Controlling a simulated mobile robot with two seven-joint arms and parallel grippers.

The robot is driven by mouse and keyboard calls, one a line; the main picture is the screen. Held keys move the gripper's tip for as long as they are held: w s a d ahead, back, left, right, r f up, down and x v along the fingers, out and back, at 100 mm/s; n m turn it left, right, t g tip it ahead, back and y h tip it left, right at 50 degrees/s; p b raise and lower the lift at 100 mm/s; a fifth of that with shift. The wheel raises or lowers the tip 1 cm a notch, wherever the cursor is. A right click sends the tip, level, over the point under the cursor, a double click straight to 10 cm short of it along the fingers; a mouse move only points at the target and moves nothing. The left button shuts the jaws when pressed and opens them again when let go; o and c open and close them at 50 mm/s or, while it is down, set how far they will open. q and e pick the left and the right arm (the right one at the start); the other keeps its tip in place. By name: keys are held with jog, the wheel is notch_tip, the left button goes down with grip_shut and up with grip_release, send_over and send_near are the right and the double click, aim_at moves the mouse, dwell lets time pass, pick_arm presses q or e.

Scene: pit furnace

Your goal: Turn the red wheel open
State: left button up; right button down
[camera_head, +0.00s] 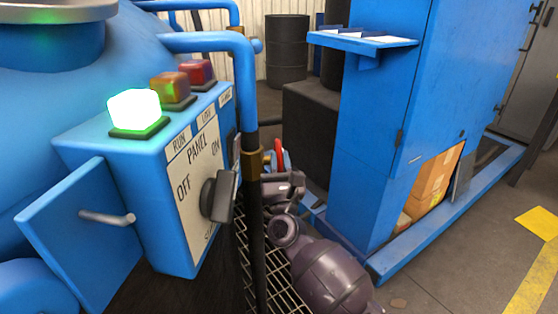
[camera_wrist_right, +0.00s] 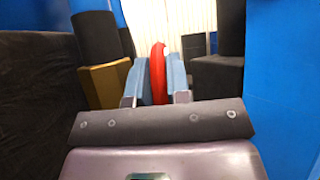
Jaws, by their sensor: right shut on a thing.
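The red wheel (camera_head: 280,147) shows as a small red sliver behind the black pipe in the head view. In the right wrist view the red wheel (camera_wrist_right: 158,72) is seen edge-on, upright, between the two blue fingers. My right gripper (camera_head: 277,161) is shut on its rim. Most of the wheel and what it is mounted on are hidden by the gripper and the pipe. My left gripper is not in view.
A blue panel box (camera_head: 170,190) with a glowing green lamp (camera_head: 134,110) and a black knob (camera_head: 219,195) stands at left, its side door open. A black pipe (camera_head: 255,220) stands close by my right arm. A blue cabinet (camera_head: 375,140) is at right. Grey floor lies beyond.

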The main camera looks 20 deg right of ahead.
jog(key=shift+f+t, duration=0.1)
jog(key=shift+t, duration=0.2)
dwell(0.4)
jog(key=c, duration=1.1)
grip_release()
jog(key=v, duration=1)
jog(key=shift+s+a+f+p, duration=0.1)
jog(key=shift+s+f+p, duration=0.15)
jog(key=shift+s+p, duration=0.1)
